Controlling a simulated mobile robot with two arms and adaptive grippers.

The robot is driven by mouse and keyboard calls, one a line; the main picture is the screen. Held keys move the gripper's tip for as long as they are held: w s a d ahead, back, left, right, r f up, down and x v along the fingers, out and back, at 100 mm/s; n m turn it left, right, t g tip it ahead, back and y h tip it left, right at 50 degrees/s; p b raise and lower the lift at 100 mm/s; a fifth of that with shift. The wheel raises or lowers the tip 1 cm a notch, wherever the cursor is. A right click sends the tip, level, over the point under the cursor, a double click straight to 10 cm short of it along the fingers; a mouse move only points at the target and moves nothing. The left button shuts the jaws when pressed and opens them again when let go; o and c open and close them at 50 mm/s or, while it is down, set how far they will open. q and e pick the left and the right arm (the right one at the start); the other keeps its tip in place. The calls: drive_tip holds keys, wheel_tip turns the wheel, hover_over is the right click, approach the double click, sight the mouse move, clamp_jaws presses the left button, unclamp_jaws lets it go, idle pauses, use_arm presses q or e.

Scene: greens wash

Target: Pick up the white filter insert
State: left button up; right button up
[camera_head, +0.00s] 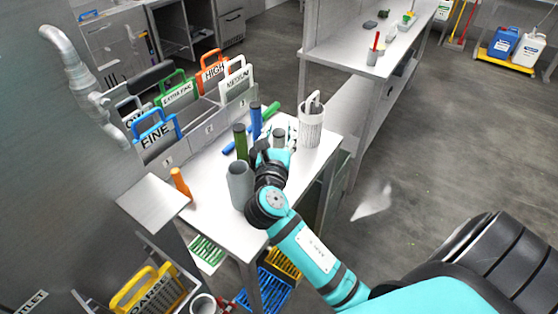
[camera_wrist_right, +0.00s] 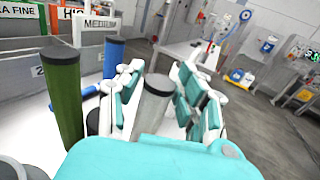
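A pale, whitish-grey cylinder (camera_wrist_right: 155,103), which looks like the white filter insert, stands upright between the fingers of my right gripper (camera_wrist_right: 160,100) in the wrist view. The fingers are open on either side of it, with narrow gaps showing. In the head view my right gripper (camera_head: 276,142) is over the white table (camera_head: 215,208) and hides most of this cylinder. A dark green cylinder (camera_head: 240,142) stands to the left of the gripper, and it also shows in the wrist view (camera_wrist_right: 64,97). My left gripper is not in view.
A blue cylinder (camera_head: 256,119) stands behind, near a lying blue one. A grey cylinder (camera_head: 240,187) stands close in front of my gripper. A white perforated basket (camera_head: 311,128) is to the right. An orange cylinder (camera_head: 180,183) and a rack of labelled cards (camera_head: 180,150) are left.

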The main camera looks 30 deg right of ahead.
clamp_jaws()
drive_tip(key=shift+r, duration=0.1)
idle(0.6)
